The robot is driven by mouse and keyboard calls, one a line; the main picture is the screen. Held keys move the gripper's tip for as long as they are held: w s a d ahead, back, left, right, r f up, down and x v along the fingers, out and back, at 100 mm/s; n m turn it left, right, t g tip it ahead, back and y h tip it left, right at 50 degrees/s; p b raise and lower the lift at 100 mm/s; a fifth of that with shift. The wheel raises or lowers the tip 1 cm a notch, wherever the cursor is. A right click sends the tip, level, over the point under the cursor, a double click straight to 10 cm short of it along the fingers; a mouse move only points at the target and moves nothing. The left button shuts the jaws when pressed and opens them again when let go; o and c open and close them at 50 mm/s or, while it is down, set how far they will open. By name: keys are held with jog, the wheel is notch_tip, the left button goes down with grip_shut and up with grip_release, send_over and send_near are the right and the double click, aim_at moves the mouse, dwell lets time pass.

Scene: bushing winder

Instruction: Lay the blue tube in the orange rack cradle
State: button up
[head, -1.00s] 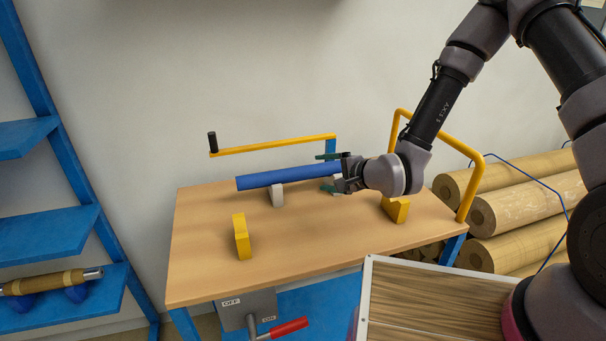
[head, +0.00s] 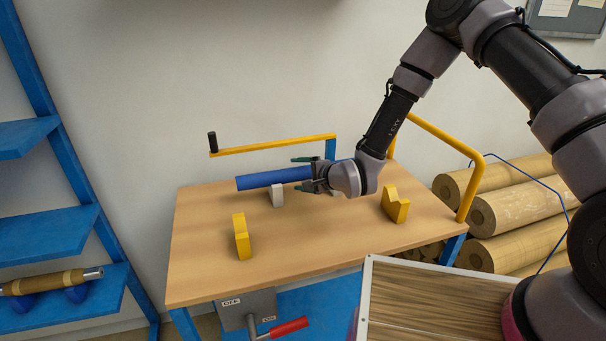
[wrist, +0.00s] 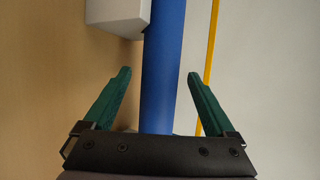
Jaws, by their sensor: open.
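The blue tube (head: 268,179) lies across light grey supports on the wooden table; the grey block (head: 277,194) holds it near its left part. My gripper (head: 300,173) is at the tube's right part, with green fingers on either side of it. In the wrist view, the tube (wrist: 163,60) runs between the open fingers (wrist: 159,73), with a gap on both sides. My gripper hides the tube's right end in the head view. Two yellow-orange notched blocks stand on the table, one front left (head: 241,237) and one right (head: 396,206); both are empty. I see no other orange cradle.
A yellow crank bar (head: 272,146) with a black handle runs behind the tube. A yellow rail (head: 470,160) stands at the table's right edge. Blue shelves (head: 50,235) stand at left. The table's front middle is clear.

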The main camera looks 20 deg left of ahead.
grip_shut()
